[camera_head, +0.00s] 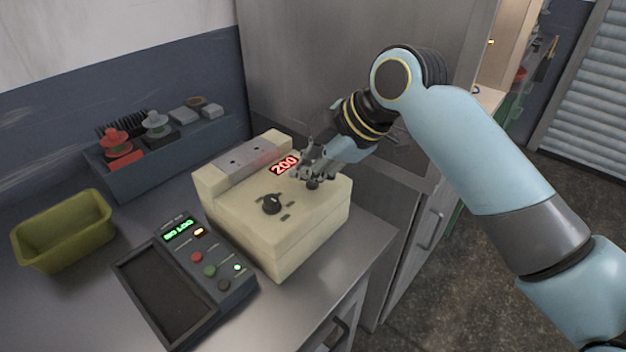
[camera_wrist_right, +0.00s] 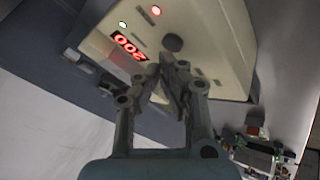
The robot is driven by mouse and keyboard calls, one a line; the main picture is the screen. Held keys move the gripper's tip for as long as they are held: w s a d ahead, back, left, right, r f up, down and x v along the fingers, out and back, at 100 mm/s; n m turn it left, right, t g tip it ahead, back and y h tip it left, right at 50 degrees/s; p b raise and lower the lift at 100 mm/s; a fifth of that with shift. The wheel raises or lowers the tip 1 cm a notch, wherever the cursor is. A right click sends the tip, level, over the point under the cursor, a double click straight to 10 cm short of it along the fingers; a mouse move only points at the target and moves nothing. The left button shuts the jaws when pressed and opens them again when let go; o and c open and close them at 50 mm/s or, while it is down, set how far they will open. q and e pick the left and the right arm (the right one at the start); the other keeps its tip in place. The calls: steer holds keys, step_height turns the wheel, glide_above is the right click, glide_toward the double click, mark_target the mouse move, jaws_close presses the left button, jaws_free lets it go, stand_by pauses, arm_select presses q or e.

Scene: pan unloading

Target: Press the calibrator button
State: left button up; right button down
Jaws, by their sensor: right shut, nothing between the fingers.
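A cream box-shaped device (camera_head: 285,245), which looks like the calibrator, stands on the metal bench. Its top has a red display (camera_head: 285,165) reading 200 and a black knob (camera_head: 271,204). My right gripper (camera_head: 309,177) is shut and empty, fingers pointing down over the box top just right of the display. A dark round part (camera_head: 313,184) shows at the fingertips; I cannot tell whether they touch it. In the right wrist view the closed fingers (camera_wrist_right: 167,82) point at the box, beside the display (camera_wrist_right: 131,46) and a dark round part (camera_wrist_right: 173,43). My left gripper is out of view.
A dark control unit (camera_head: 165,240) with a green display and several buttons lies front left of the box. An olive bin (camera_head: 62,240) stands at the left. A grey rack (camera_head: 140,178) with small parts is behind. A tall metal cabinet (camera_head: 300,65) stands close behind the box.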

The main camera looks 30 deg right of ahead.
mark_target(308, 185)
steer(key=shift+f, duration=0.5)
stand_by(0.5)
steer(key=shift+r, duration=0.1)
steer(key=shift+r+p, duration=0.85)
steer(key=shift+p, duration=0.2)
steer(key=shift+r, duration=0.1)
step_height(308, 185, up, 6)
steer(key=p, duration=0.6)
steer(key=shift+p, duration=0.4)
